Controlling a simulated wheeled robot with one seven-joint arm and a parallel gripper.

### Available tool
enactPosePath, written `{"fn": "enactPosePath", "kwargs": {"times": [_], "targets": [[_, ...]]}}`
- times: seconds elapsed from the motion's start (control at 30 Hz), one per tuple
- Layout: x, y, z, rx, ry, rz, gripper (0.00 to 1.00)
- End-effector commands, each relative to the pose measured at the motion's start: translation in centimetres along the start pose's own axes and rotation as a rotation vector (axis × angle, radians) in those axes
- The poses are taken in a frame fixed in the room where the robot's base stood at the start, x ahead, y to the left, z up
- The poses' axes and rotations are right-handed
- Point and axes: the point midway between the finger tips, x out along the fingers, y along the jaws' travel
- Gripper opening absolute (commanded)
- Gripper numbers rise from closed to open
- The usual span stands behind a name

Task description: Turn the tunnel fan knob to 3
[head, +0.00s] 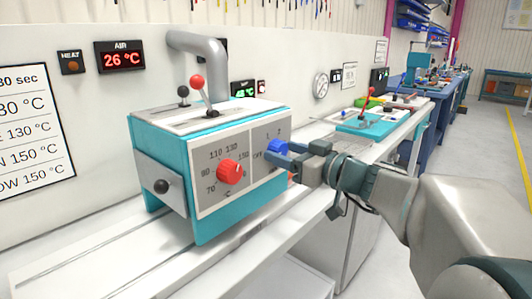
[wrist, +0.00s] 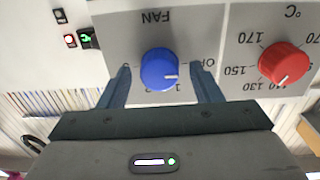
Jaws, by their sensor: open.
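The blue fan knob (wrist: 160,69) sits on a grey panel marked FAN, which appears upside down in the wrist view. Its white mark points right there, toward the partly hidden OFF label. My gripper (wrist: 161,72) is open, with one finger on each side of the knob and a gap on both sides. In the head view the blue knob (head: 277,146) is on the right part of the teal machine's front (head: 212,222), partly behind my gripper (head: 284,156). Some dial numbers are hidden by the fingers and knob.
A red temperature knob (head: 230,172) is left of the fan knob. A red-tipped lever (head: 197,82) and a dark lever (head: 183,92) stand on the machine's top. The white bench (head: 85,262) is mostly clear in front.

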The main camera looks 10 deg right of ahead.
Motion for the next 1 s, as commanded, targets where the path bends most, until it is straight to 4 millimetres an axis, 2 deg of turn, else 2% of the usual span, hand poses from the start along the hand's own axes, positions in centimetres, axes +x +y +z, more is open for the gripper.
{"fn": "enactPosePath", "kwargs": {"times": [0.03, 0.07, 0.2, 0.67, 1.0], "targets": [[-0.01, 0.0, -0.01, 0.0, 0.0, 0.0, 0.58], [-0.02, 0.0, -0.01, 0.0, 0.0, 0.0, 0.53], [-0.03, -0.01, -0.01, 0.0, 0.0, 0.0, 0.14], [-0.08, -0.03, 0.22, 0.075, -0.002, 0.0, 0.14], [-0.07, -0.05, 0.37, 0.341, -0.012, -0.001, 0.14]]}}
